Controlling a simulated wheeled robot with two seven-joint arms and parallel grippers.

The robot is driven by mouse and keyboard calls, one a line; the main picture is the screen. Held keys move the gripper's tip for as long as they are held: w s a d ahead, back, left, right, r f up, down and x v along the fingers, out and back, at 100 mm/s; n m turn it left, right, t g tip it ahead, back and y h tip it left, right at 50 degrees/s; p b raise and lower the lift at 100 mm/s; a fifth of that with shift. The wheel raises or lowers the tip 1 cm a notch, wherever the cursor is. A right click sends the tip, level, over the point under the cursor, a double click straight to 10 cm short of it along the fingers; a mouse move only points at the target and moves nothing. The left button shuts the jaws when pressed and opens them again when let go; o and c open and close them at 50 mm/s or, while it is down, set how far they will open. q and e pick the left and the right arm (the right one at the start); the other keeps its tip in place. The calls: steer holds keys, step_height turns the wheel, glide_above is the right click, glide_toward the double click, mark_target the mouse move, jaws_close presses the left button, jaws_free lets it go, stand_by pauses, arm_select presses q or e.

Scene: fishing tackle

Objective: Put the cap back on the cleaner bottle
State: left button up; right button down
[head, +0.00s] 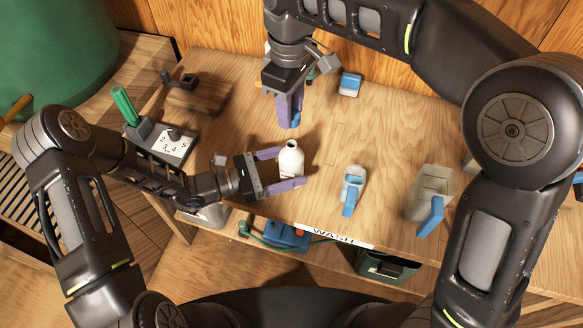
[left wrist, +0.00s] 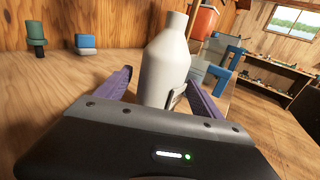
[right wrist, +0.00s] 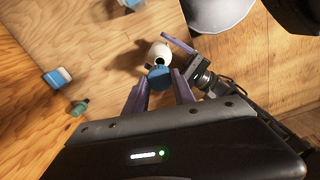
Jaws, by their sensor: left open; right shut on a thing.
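The white cleaner bottle (head: 291,160) stands upright on the bench, its neck uncapped. It also shows in the left wrist view (left wrist: 165,72) and the right wrist view (right wrist: 157,50), where its dark mouth is visible. My left gripper (head: 294,167) is open, with one finger on each side of the bottle; whether they touch it I cannot tell. My right gripper (head: 290,124) is shut on the blue cap (right wrist: 160,77), at its fingertips. In the head view the cap (head: 296,119) is behind the bottle, apart from its neck.
A blue-and-white block (head: 349,84) lies at the back. A blue-handled white item (head: 353,188) and a clear container with a blue handle (head: 432,190) stand to the right. A numbered plate (head: 170,143) is at left. Bench between the bottle and the right-hand items is clear.

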arm_select(q)
steer(key=shift+c, duration=0.5)
jaws_close()
stand_by(0.3)
